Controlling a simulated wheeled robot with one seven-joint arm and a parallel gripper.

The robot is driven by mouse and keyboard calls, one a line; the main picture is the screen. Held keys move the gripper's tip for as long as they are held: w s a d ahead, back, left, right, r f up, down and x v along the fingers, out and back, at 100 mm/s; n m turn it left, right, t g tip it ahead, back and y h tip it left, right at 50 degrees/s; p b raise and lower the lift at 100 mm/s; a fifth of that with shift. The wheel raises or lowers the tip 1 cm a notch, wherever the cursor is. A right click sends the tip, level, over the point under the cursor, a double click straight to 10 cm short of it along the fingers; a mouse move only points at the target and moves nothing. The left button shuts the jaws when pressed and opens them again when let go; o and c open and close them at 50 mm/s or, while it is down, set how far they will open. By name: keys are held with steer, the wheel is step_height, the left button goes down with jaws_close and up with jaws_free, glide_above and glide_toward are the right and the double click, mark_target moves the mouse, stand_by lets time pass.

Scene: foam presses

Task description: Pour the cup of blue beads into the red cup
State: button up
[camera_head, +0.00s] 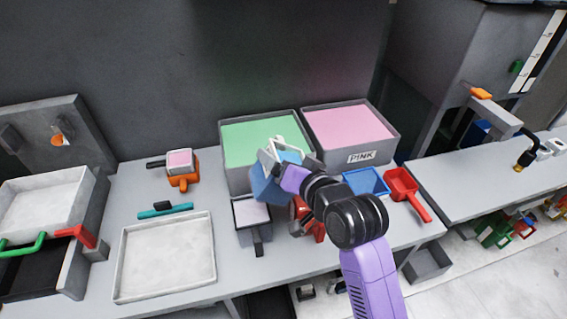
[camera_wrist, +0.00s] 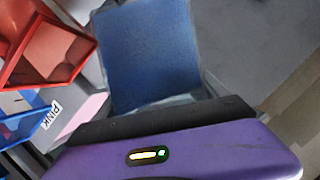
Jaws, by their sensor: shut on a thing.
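My gripper (camera_head: 281,158) is shut on a blue cup (camera_head: 268,188), held above the bench in front of the green-filled bin. The cup's flat blue side fills the top middle of the wrist view (camera_wrist: 152,55). I cannot see beads or how full the cup is. A red container (camera_head: 303,215) stands below and right of the held cup, partly hidden by my arm; it may be the red cup. An open red container (camera_wrist: 48,48) also shows at the upper left of the wrist view, apart from the blue cup.
A green-filled bin (camera_head: 229,178) and a PINK-labelled bin (camera_head: 385,150) stand behind. A grey scoop (camera_head: 243,232) is at the left, a blue tray (camera_head: 378,191) and red scoop (camera_head: 408,200) at the right. A white tray (camera_head: 122,270) lies further left.

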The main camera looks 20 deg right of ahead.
steer(key=shift+f+m+y+b, duration=0.25)
steer(key=shift+m+y+b, duration=0.5)
steer(key=shift+b, duration=0.6)
steer(key=shift+d+f+m+t+b, duration=0.15)
steer(key=shift+f+m+t+b, duration=0.2)
steer(key=shift+m+b, duration=0.85)
steer(key=shift+d+f+m+t+y+b, duration=0.3)
steer(key=shift+m+y+b, duration=0.2)
steer(key=shift+b, duration=1.1)
steer(key=shift+f+m, duration=0.25)
steer(key=shift+f, duration=0.05)
steer(key=shift+d+f+m+t+y+b, duration=0.25)
steer(key=shift+f+m+y+b, duration=0.15)
steer(key=shift+m+b, duration=0.3)
steer(key=shift+a+r+p, duration=0.1)
steer(key=shift+r+p, duration=0.2)
steer(key=shift+p, duration=0.15)
